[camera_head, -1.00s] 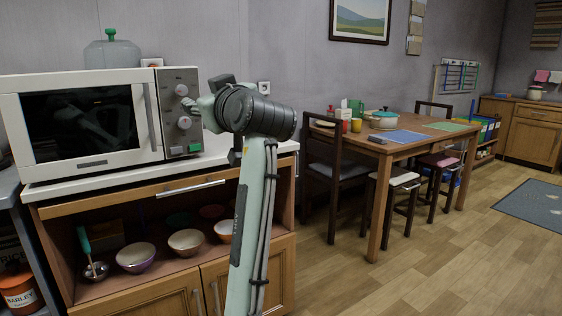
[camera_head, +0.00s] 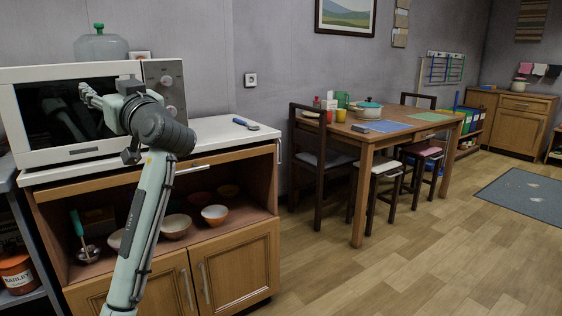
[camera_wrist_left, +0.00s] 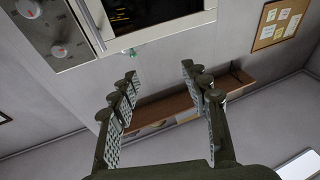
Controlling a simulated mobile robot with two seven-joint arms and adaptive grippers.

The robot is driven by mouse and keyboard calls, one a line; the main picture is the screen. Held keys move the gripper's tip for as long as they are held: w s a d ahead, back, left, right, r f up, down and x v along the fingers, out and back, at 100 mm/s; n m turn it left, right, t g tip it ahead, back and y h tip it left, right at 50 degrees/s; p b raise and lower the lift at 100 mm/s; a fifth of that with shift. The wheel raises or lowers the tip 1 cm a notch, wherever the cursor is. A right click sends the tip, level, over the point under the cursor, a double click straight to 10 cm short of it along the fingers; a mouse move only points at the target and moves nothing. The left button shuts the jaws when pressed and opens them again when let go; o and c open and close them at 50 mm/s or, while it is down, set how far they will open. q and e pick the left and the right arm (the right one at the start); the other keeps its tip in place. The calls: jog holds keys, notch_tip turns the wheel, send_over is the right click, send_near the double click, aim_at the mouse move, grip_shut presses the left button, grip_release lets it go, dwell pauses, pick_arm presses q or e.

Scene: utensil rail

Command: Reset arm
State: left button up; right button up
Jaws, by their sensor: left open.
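My left arm rises from the bottom of the head view, bent in front of the microwave (camera_head: 80,108). My left gripper (camera_head: 88,92) is in front of the microwave's dark door, pointing left. In the left wrist view its two fingers (camera_wrist_left: 160,95) are spread wide with nothing between them. The microwave's corner, with its knobs and door handle (camera_wrist_left: 92,22), shows beyond them there. My right gripper is in neither view.
The microwave stands on a white counter (camera_head: 215,132) with a dark handheld item (camera_head: 245,124) at its right. Several bowls (camera_head: 214,214) sit on the open shelf below. A dining table (camera_head: 376,137) with chairs stands to the right. The wooden floor in front (camera_head: 420,270) is clear.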

pick_arm(q)
jog(key=s+a+r+n+g+y, duration=0.1)
jog(key=s+a+r+g+y, duration=0.2)
jog(key=a, duration=0.5)
jog(key=s+a+r+g+y, duration=0.1)
jog(key=s+a+r+y, duration=0.2)
jog(key=s+a+r, duration=0.35)
notch_tip(320, 180, down, 38)
jog(key=s+d+m+t+h, duration=0.1)
jog(key=s+d+m+h, duration=0.1)
jog(key=m+h, duration=0.8)
jog(key=s+d+f+m+g+h, duration=0.3)
jog(key=s+d+f, duration=0.1)
jog(key=s+f, duration=0.7)
jog(key=s+d+f+m+g+h, duration=0.3)
jog(key=s+d+f+h, duration=0.15)
jog(key=s+f, duration=0.6)
jog(key=s+d+f+n+h+p, duration=0.1)
jog(key=s+d+f+n+h, duration=0.2)
jog(key=d, duration=0.7)
notch_tip(320, 180, down, 10)
jog(key=w+g+p, duration=0.1)
jog(key=p, duration=0.2)
jog(key=shift+w, duration=0.35)
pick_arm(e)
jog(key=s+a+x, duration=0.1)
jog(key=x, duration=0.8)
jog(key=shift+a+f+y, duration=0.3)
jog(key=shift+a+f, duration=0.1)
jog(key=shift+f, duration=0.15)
